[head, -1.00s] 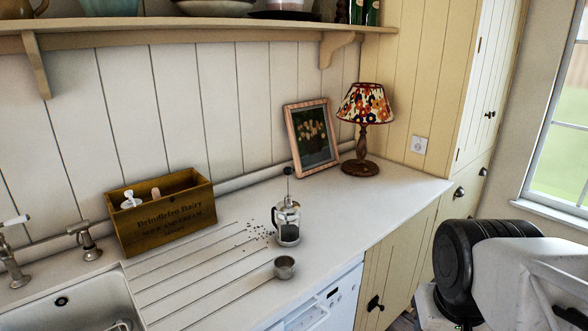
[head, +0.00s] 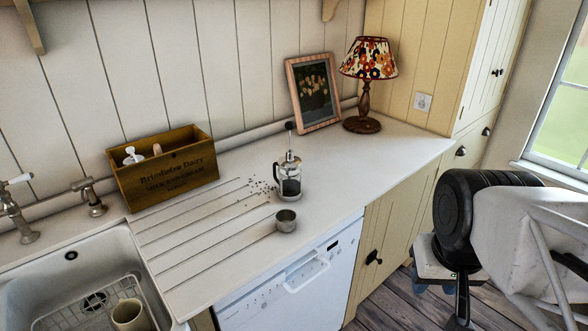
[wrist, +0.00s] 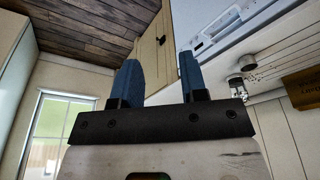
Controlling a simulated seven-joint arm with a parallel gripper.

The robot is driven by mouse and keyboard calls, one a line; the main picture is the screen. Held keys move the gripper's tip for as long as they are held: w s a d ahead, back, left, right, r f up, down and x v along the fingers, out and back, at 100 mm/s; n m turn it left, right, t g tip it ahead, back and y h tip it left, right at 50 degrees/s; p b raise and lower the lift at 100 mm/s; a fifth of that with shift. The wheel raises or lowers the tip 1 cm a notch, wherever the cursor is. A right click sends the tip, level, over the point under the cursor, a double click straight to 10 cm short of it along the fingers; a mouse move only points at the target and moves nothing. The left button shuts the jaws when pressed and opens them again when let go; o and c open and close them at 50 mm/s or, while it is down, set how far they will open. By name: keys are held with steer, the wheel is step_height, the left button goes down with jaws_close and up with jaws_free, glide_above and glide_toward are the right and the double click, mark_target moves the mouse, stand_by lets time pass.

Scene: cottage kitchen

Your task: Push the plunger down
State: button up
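A French press (head: 289,180) with a metal frame and glass body stands upright on the white counter, dark contents inside. Its plunger (head: 289,127) is up, with a thin rod and dark knob above the lid. In the wrist view the press (wrist: 237,86) shows small, right of my gripper (wrist: 158,72). My gripper is open and empty, its two blue fingers wide apart, well away from the press.
A small metal cup (head: 286,220) stands in front of the press, with scattered dark bits (head: 262,188) to the press's left. A wooden crate (head: 163,173), picture frame (head: 314,93) and lamp (head: 367,75) stand behind. The sink (head: 75,280) is left. Counter right of the press is clear.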

steer(key=shift+w+r, duration=0.15)
steer(key=shift+r, duration=0.05)
steer(key=c, duration=0.7)
steer(key=shift+w+a+r, duration=0.1)
steer(key=shift+w+r, duration=0.05)
steer(key=shift+w, duration=0.1)
jaws_close()
steer(key=w+a+r+n, duration=0.3)
steer(key=w+r+n, duration=0.2)
steer(key=w, duration=0.3)
steer(key=w+a+r+n, duration=0.3)
steer(key=w+r+n, duration=0.1)
steer(key=w, duration=0.4)
steer(key=w+a+r+n, duration=0.4)
steer(key=w+r+n, duration=0.1)
steer(key=w, duration=0.3)
steer(key=w+a+r+n, duration=0.2)
steer(key=w+a+n, duration=0.4)
steer(key=w+a, duration=0.3)
steer(key=w+a+r+n, duration=0.3)
steer(key=w+a+n, duration=0.4)
steer(key=w, duration=0.5)
steer(key=shift+w+a+g, duration=0.3)
steer(key=shift+w+a, duration=0.1)
steer(key=shift+a, duration=0.45)
steer(key=shift+r, duration=0.1)
